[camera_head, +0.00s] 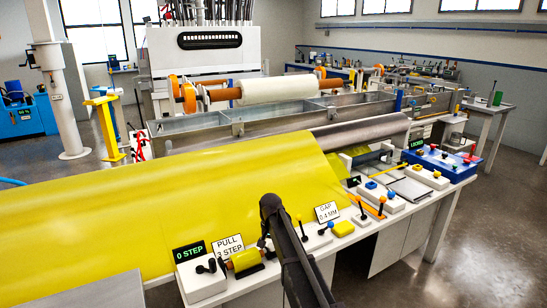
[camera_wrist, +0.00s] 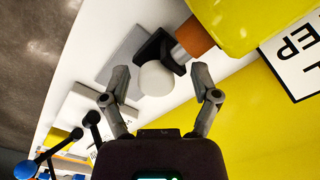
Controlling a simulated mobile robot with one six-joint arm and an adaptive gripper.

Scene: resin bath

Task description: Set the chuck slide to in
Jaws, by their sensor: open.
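No part carries a readable chuck slide label. In the wrist view a white ball knob (camera_wrist: 156,78) sits by a black bracket (camera_wrist: 160,50), with an orange cylinder (camera_wrist: 194,36) leading to a yellow body (camera_wrist: 225,22). My gripper (camera_wrist: 160,74) is open, with one finger on either side of the knob; whether they touch it I cannot tell. In the head view my gripper (camera_head: 264,246) is low over the bench front, beside a yellow block (camera_head: 245,261) on a black base. My arm and gripper hide part of that spot.
Signs reading "PULL 3 STEP" (camera_head: 228,246) and "GAP 0.4 MM" (camera_head: 327,212) stand close by, with a "0 STEP" display (camera_head: 189,252). A yellow sheet (camera_head: 170,205) covers much of the machine. A display reads "LOCKED" (camera_head: 416,143).

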